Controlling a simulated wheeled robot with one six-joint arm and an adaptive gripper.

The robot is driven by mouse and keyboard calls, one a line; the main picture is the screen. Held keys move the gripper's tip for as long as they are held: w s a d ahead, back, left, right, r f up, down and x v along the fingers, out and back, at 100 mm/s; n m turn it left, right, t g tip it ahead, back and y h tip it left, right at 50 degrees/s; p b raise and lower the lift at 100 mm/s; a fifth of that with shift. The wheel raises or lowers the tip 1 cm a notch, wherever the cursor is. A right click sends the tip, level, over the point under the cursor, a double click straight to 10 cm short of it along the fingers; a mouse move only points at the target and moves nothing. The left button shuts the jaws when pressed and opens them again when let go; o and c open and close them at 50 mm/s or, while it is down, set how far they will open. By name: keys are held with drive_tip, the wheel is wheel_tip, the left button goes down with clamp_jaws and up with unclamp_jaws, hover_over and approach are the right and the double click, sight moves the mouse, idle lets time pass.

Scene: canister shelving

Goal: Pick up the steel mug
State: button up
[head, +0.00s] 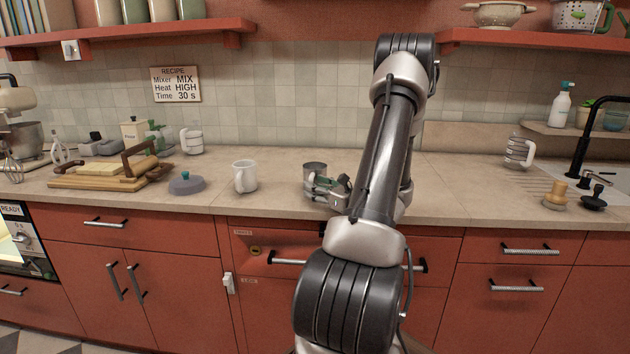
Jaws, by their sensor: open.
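The steel mug (314,168) stands upright on the counter near its front edge, left of my arm. Only its grey upper part shows clearly; its lower part is hidden behind my gripper. My gripper (318,186) is at the mug, low over the counter, with its fingers pointing left and open. I cannot tell whether the fingers are around the mug or in front of it, or whether they touch it.
Further left are a grey lid (186,183) and a wooden board (95,182) with items. A red shelf (130,34) hangs above. The counter right of my arm is mostly clear up to the sink.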

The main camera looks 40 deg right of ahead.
clamp_jaws()
drive_tip(key=shift+r, duration=0.1)
idle(0.4)
